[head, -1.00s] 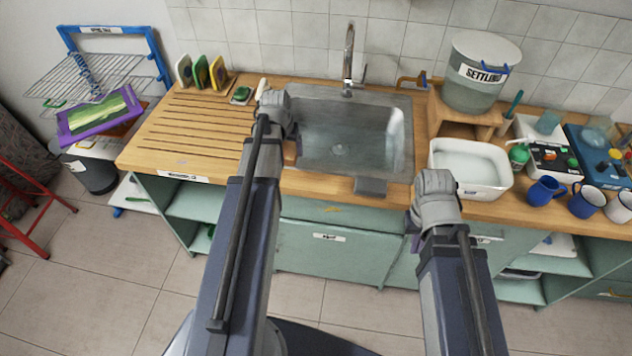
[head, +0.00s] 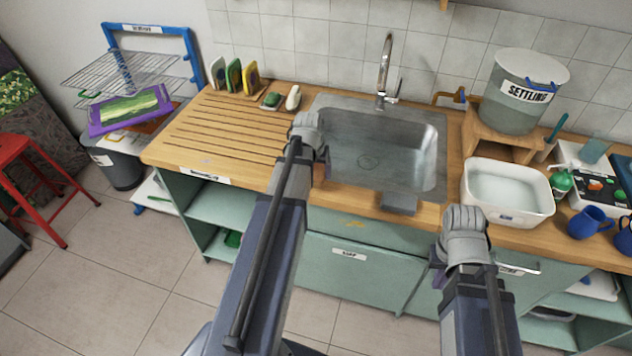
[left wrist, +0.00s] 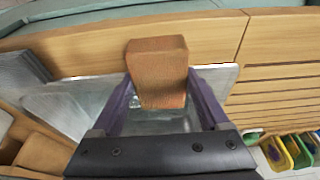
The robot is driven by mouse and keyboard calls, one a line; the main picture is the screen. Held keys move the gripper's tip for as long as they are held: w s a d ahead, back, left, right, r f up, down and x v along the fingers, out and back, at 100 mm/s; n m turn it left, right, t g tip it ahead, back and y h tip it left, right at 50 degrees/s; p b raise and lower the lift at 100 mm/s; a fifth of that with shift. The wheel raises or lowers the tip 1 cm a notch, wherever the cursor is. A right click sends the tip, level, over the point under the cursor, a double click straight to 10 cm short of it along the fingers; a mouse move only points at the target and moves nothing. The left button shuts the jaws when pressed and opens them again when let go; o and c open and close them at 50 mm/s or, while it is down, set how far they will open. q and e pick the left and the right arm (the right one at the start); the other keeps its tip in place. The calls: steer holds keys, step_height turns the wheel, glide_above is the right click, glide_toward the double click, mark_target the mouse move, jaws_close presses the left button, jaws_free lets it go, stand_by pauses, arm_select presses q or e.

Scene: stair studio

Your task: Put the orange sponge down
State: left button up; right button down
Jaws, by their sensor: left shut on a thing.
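The orange sponge (left wrist: 158,72) is an orange-brown block in the left wrist view. My left gripper (left wrist: 162,88) is shut on it, with a purple finger on each side. Behind the sponge in that view are the metal sink rim and the wooden counter. In the head view, my left gripper (head: 318,158) is over the left front edge of the sink (head: 430,165); my wrist largely hides its fingers and the sponge. My right gripper (head: 440,255) is by the counter's front edge, right of the sink; its fingers are mostly hidden.
The grooved draining board (head: 225,130) left of the sink is clear. Behind it stand several coloured sponges in a rack (head: 235,78), a green scrubber (head: 271,100) and a white item (head: 293,97). A white basin (head: 510,190) and a settling bucket (head: 525,90) are right of the sink.

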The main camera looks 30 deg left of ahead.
mark_target(316, 177)
arm_select(q)
steer(key=shift+f+b, duration=1.65)
steer(key=shift+f, duration=0.1)
steer(key=shift+f, duration=0.1)
steer(key=shift+f+b, duration=0.4)
steer(key=shift+b, duration=0.1)
steer(key=o, duration=1.1)
steer(key=shift+c, duration=0.2)
steer(key=shift+r, duration=0.2)
steer(key=shift+r+p, duration=0.5)
steer(key=shift+p, duration=0.2)
steer(key=p+v, duration=1.1)
steer(key=shift+r, duration=0.4)
steer(key=shift+s, duration=0.1)
